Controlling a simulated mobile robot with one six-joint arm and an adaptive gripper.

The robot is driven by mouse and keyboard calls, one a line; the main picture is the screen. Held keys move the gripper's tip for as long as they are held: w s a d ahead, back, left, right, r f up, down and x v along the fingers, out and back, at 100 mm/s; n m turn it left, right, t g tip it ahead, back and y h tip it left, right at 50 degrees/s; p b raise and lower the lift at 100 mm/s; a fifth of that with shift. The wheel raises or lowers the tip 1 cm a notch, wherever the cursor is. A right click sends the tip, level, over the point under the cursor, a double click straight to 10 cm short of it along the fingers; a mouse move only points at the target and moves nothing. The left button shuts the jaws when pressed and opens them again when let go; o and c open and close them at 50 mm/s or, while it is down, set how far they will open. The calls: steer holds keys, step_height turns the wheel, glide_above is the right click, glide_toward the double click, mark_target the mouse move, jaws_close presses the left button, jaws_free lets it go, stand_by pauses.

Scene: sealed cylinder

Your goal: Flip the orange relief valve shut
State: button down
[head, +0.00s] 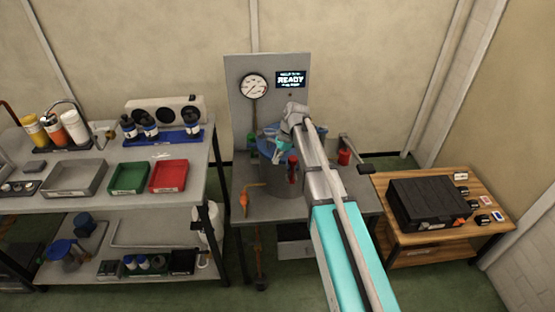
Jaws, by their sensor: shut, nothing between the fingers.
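The grey cylinder (273,187) with a blue top stands on the grey bench in the middle of the head view. A small orange part (244,204), perhaps the relief valve, hangs at its left; whether it is open or shut is too small to tell. My gripper (279,151) is over the cylinder's top, shut with nothing held. It is up and to the right of the orange part and apart from it. My arm hides the cylinder's right side and part of its top.
A panel (238,88) behind carries a round gauge (254,86) and a display (291,79) reading READY. A red-handled part (292,168) stands at the cylinder's front right. A shelf with trays is left; a wooden table with a black case (430,203) is right.

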steer(key=a+r+b+x, duration=0.1)
steer(key=a+b+x, duration=0.2)
steer(key=b+x, duration=1.2)
steer(key=shift+s+a+f, duration=0.6)
steer(key=shift+a+f, duration=0.15)
steer(key=shift+f, duration=0.65)
steer(key=shift+d, duration=0.15)
